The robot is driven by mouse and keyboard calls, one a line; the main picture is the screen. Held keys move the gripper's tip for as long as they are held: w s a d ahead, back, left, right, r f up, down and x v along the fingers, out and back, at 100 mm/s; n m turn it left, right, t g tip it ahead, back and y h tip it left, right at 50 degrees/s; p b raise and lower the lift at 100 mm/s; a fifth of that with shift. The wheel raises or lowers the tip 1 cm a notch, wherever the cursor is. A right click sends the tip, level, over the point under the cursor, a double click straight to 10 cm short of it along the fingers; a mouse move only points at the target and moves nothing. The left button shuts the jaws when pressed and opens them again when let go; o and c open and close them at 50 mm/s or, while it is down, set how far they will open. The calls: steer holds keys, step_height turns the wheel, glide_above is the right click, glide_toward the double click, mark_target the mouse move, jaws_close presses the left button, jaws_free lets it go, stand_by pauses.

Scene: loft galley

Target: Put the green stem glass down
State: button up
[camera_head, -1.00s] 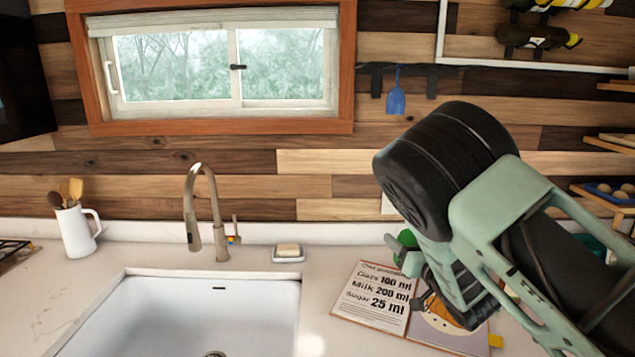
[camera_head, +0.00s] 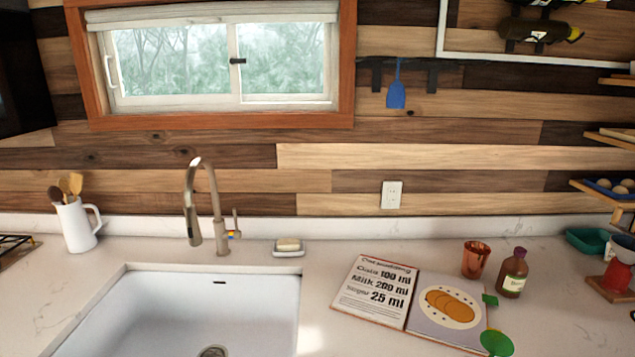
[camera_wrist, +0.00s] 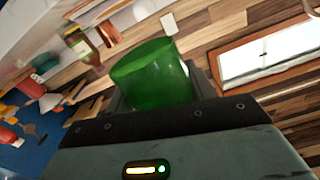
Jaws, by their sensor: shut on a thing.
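The green stem glass (camera_wrist: 150,72) shows in the wrist view as a translucent green bowl, tilted in the picture. My gripper (camera_wrist: 157,92) is shut on it, with the glass between the fingers. The lower part of the glass is hidden behind the gripper body, so I cannot see its stem or foot. My gripper and arm are not recognizable in the head view now. The wrist view shows no contact between the glass and the counter.
The open cookbook (camera_head: 372,293), copper cup (camera_head: 475,259) and brown bottle (camera_head: 512,273) occupy the right counter. A green round shape (camera_head: 497,343), unclear to me, overlaps the book's lower right. The sink (camera_head: 150,310) is left; a soap dish (camera_head: 288,248) sits beside it.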

step_height(320, 180, down, 15)
steer(key=b, duration=1.3)
steer(key=shift+w+a+r+b, duration=0.15)
steer(key=shift+w+b, duration=0.05)
steer(key=shift+b, duration=0.15)
